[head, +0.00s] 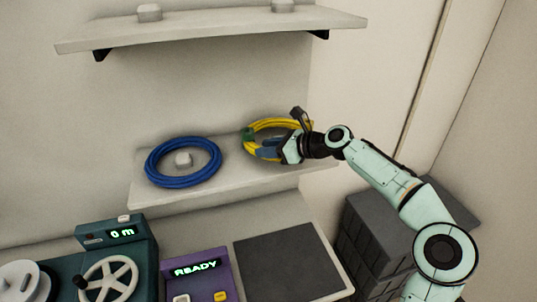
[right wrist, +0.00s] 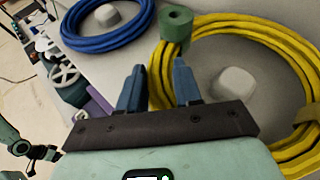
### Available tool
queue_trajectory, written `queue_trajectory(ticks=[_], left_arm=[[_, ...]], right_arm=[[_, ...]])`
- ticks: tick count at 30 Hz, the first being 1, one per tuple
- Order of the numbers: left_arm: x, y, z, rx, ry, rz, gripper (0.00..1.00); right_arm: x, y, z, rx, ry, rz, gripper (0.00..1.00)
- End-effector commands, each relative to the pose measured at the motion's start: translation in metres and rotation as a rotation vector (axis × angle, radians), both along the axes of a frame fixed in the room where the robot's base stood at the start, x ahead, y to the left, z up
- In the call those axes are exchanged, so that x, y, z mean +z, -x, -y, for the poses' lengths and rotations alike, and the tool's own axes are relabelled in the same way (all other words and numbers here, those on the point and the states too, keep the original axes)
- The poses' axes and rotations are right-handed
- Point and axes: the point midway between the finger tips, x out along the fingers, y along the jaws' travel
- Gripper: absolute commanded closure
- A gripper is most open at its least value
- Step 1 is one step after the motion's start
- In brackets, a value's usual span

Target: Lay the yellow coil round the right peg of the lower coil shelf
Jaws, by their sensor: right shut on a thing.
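The yellow coil (head: 268,124) is over the right part of the lower coil shelf (head: 225,184), with a green piece (right wrist: 176,25) on its rim. My right gripper (right wrist: 158,85) is shut on the coil's near side, a finger on each side of the strands. In the right wrist view the pale right peg (right wrist: 232,84) shows inside the ring. In the head view the gripper and coil hide that peg. I cannot tell whether the coil touches the shelf. My left gripper appears small in the right wrist view (right wrist: 42,153), its jaws unclear.
A blue coil (head: 151,175) lies round the left peg (head: 183,159) on the same shelf. An upper shelf (head: 210,32) with two pegs hangs above. Below stand a green meter machine (head: 122,252), a purple READY box (head: 196,268) and a dark mat (head: 287,262).

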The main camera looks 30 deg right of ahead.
Motion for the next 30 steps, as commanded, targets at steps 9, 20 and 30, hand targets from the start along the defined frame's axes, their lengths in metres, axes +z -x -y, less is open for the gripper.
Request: queue_trajectory(ticks=[9,20,30], left_arm=[[-0.003,0.003,0.000,0.000,0.000,-0.003,0.02],[-0.003,0.003,0.000,0.000,0.000,-0.003,0.02],[-0.026,0.024,0.000,0.000,0.000,-0.027,0.02]], right_arm=[[-0.018,0.000,0.000,-0.001,0.000,0.001,1.00],[-0.019,0.001,0.001,-0.001,-0.001,-0.002,0.41],[-0.008,0.035,0.024,-0.010,0.004,-0.006,0.41]])
